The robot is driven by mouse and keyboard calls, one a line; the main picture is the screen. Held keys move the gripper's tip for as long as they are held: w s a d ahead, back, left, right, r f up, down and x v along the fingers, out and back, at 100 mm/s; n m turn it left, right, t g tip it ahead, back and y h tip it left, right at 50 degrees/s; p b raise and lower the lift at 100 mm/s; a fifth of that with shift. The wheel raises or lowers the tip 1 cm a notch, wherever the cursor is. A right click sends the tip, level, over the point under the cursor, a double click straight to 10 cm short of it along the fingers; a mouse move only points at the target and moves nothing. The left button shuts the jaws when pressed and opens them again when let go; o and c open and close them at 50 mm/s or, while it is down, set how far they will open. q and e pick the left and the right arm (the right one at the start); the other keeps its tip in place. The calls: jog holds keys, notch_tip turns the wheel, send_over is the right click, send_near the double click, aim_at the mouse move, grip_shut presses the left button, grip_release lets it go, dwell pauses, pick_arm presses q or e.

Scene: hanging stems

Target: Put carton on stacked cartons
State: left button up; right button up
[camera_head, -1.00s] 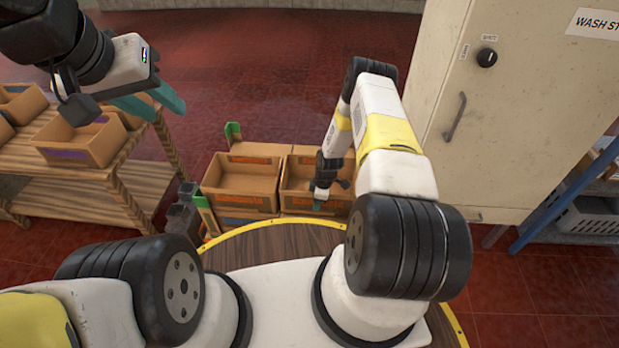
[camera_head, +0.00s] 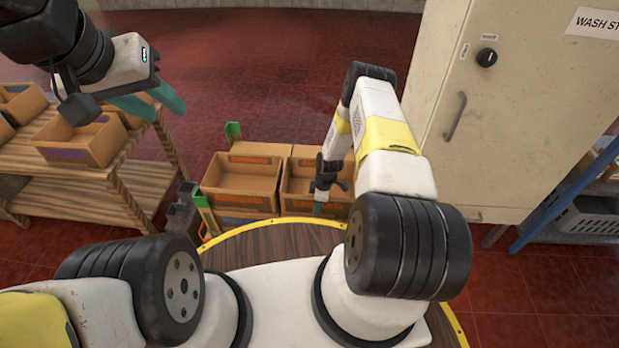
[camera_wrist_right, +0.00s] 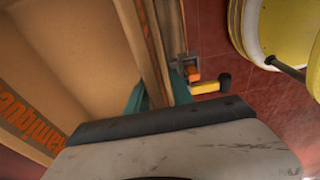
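Two open brown cartons stand side by side beyond my base, a left carton (camera_head: 240,202) and a right carton (camera_head: 300,207), both with orange print. Part of another carton shows under the left one. My right gripper (camera_head: 318,208) is at the right carton's near wall. In the right wrist view, the teal fingers of the right gripper (camera_wrist_right: 155,98) lie on either side of a carton wall (camera_wrist_right: 148,60), apart from each other. The carton interior is at left there. My left gripper (camera_head: 152,104) is open and empty, high at left.
A wooden table (camera_head: 120,172) at left holds several cartons, including one with a purple label (camera_head: 80,153). A white cabinet (camera_head: 520,120) stands at right, beside a blue rack with a grey crate (camera_head: 592,216). Red floor is free behind the cartons.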

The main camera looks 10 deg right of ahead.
jog(key=r, duration=0.3)
jog(key=d+r, duration=0.1)
jog(key=r, duration=0.7)
jog(key=shift+s+d+r, duration=0.2)
jog(key=shift+d, duration=0.15)
notch_tip(320, 180, up, 35)
jog(key=m+t+h, duration=0.1)
jog(key=m+t, duration=0.2)
jog(key=m, duration=0.3)
jog(key=s+a+r+m+t, duration=0.15)
jog(key=s+r+m, duration=0.25)
jog(key=s+r, duration=0.9)
jog(key=s+a+r+m, duration=0.1)
jog(key=s+r+m, duration=0.1)
jog(key=s, duration=0.4)
jog(key=s+a+r+m+t+y, duration=0.1)
jog(key=s+a+r+m, duration=0.1)
jog(key=s+r, duration=0.3)
jog(key=shift+s, duration=0.75)
jog(key=shift+f, duration=0.1)
